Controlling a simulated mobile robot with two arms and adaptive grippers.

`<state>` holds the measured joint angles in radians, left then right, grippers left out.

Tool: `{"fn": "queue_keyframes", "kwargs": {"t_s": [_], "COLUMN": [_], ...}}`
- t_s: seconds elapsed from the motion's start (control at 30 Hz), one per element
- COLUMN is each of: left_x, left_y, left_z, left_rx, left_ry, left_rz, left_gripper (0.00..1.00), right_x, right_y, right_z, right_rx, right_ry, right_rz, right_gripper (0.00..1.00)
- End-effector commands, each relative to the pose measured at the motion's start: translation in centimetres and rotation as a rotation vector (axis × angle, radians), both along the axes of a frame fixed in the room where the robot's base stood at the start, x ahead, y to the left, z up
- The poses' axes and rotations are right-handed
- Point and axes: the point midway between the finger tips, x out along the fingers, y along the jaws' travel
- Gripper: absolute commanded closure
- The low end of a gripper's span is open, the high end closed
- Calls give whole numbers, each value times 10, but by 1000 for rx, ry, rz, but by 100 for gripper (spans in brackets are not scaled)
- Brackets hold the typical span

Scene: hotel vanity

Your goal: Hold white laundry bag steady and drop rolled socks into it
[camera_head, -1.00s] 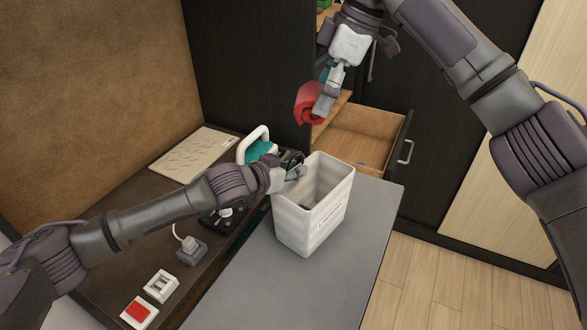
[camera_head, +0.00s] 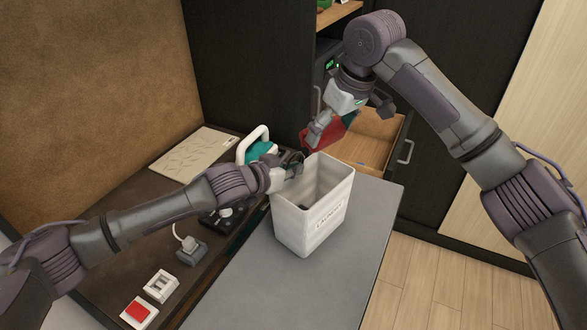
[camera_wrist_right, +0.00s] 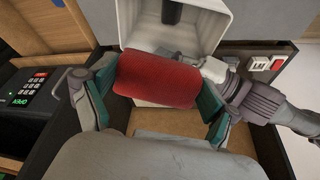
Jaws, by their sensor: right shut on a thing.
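The white laundry bag (camera_head: 318,228) stands upright and open-topped on the grey surface, like a stiff box with lettering on its front. My left gripper (camera_head: 297,166) is at its left rim; whether its fingers are closed on the rim is hard to see. My right gripper (camera_head: 314,142) is shut on the red rolled socks (camera_head: 338,131), above and behind the bag's far rim. In the right wrist view the red roll (camera_wrist_right: 157,80) lies between both fingers, with the bag's mouth (camera_wrist_right: 190,30) just beyond it. A dark item shows inside the bag.
An open wooden drawer (camera_head: 376,137) is behind the bag. A teal item with a white handle (camera_head: 258,145), a patterned board (camera_head: 197,151), a grey plug (camera_head: 191,249) and a red switch (camera_head: 139,312) are on the dark counter. The grey surface (camera_head: 255,295) in front is clear.

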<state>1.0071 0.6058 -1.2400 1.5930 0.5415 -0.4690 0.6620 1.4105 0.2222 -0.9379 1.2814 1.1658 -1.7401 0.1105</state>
Motion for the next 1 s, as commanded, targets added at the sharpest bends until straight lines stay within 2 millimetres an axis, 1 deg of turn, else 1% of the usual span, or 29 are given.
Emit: {"fn": "queue_keyframes", "kwargs": {"t_s": [0.13, 0.5, 0.6, 0.77, 1.0], "left_x": [0, 0, 0, 0, 0], "left_y": [0, 0, 0, 0, 0], "left_z": [0, 0, 0, 0, 0], "left_rx": [0, 0, 0, 0, 0], "left_ry": [1, 1, 1, 1, 1], "left_rz": [0, 0, 0, 0, 0], "left_gripper": [100, 100, 100, 100, 100], "right_x": [1, 1, 1, 1, 1], "right_y": [-1, -1, -1, -1, -1], "right_z": [-10, -51, -58, -64, -64], "right_rx": [7, 6, 6, 7, 7], "right_ry": [-4, -4, -4, -5, -5], "right_rz": [-48, -46, -46, -45, -45], "right_gripper": [44, 44, 44, 44, 44]}}
